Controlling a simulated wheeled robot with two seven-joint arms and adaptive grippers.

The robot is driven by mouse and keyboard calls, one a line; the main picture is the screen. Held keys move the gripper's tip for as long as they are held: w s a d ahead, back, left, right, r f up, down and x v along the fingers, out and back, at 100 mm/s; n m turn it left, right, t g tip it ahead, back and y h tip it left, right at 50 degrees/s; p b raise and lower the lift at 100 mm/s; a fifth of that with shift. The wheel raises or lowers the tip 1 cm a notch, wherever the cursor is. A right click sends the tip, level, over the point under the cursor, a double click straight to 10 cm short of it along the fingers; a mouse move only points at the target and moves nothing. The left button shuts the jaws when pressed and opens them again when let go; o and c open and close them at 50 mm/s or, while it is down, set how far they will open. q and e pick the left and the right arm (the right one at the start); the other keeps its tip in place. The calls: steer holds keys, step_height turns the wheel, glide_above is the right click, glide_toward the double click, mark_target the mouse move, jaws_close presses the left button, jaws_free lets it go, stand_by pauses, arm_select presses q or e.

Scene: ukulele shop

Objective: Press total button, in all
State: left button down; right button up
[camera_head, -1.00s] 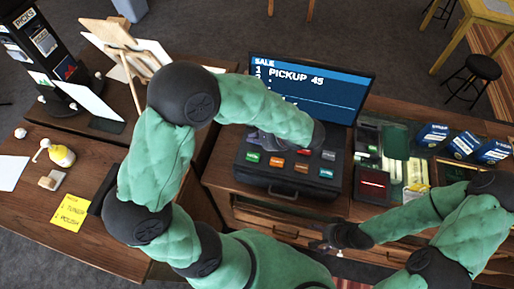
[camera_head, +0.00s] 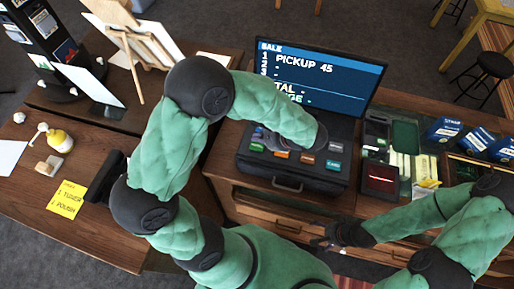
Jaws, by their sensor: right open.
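The cash register (camera_head: 300,178) stands on the counter, with its screen (camera_head: 345,78) reading "SALE" and "PICKUP 45". My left forearm hangs over the back keys. My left gripper (camera_head: 265,138) is mostly hidden behind it at the keypad's left, so contact is unclear. My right gripper (camera_head: 324,243) is open and empty before the counter's drawers.
A card terminal (camera_head: 380,180) sits right of the register, beside a tray of papers (camera_head: 413,168) and blue boxes (camera_head: 444,130). Left are a yellow note (camera_head: 67,199), a yellow bottle (camera_head: 60,140) and an easel (camera_head: 125,45). Wooden drawers (camera_head: 275,222) lie below the register.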

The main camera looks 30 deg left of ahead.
mark_target(253, 144)
arm_select(q)
steer(key=shift+f+b, duration=0.6)
steer(key=shift+f, duration=0.55)
stand_by(0.5)
steer(key=shift+f+b, duration=0.4)
steer(key=shift+f+b, duration=0.4)
stand_by(0.7)
steer(key=shift+r, duration=0.1)
stand_by(0.3)
steer(key=shift+r+p, duration=0.55)
steer(key=shift+r, duration=0.2)
steer(key=shift+r, duration=0.15)
steer(key=shift+r+p, duration=1.75)
steer(key=shift+r, duration=0.65)
